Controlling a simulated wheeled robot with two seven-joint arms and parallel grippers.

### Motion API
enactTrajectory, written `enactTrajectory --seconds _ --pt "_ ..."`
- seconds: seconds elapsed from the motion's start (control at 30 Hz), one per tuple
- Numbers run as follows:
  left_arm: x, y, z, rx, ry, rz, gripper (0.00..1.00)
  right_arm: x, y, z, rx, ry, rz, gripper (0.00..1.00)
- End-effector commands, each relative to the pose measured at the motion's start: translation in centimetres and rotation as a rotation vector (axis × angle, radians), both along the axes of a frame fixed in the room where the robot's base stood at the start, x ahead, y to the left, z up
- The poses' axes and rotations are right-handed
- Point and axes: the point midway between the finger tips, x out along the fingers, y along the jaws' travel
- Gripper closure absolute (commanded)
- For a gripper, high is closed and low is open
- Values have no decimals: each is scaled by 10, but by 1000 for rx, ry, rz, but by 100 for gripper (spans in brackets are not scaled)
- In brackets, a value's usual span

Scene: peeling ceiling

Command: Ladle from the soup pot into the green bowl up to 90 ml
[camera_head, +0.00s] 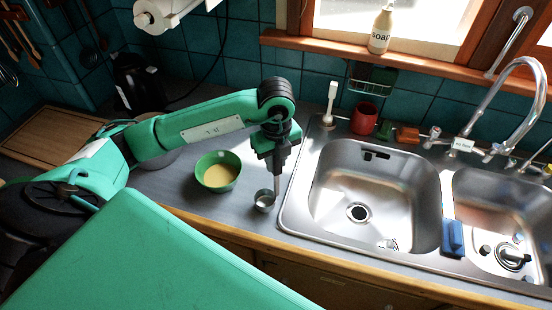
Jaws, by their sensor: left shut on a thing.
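The green bowl (232,184) stands on the grey counter left of the sink, with yellowish soup in it. My left gripper (278,170) points down to the right of the bowl and is shut on the ladle. The ladle (264,200) has a small metal cup, which hangs right of the bowl and apart from it, near the counter's front edge. I cannot tell whether the cup holds soup. The soup pot is not clearly visible; a grey rounded shape (158,160) shows partly behind my left arm, and I cannot tell what it is. My right gripper is out of view.
A double steel sink (300,217) lies to the right, with a tall faucet (540,85). A red cup (364,118) and a white brush (330,105) stand behind it. A wooden board (40,133) lies at the left. A soap bottle (381,30) is on the windowsill.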

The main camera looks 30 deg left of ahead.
Motion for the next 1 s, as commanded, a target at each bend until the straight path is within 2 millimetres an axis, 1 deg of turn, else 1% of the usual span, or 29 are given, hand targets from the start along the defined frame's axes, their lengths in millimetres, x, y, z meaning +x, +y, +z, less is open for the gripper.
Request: enactTrajectory --seconds 0.3,0.43,0.47,0.5,0.57,0.6,0.87,1.0 --pt "0 0 -9 0 0 0 100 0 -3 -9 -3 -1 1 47" --pt "0 0 -7 0 0 0 100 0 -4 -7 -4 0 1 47" --pt "0 0 -7 0 0 0 75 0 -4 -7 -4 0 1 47" --pt "0 0 -7 0 0 0 67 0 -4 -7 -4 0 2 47" --pt "0 0 -7 0 0 0 55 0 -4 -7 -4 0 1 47" --pt "0 0 -7 0 0 0 52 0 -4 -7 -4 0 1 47" --pt "0 0 -7 0 0 0 52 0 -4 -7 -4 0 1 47" --pt "0 0 0 0 0 0 52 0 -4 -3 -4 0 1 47"
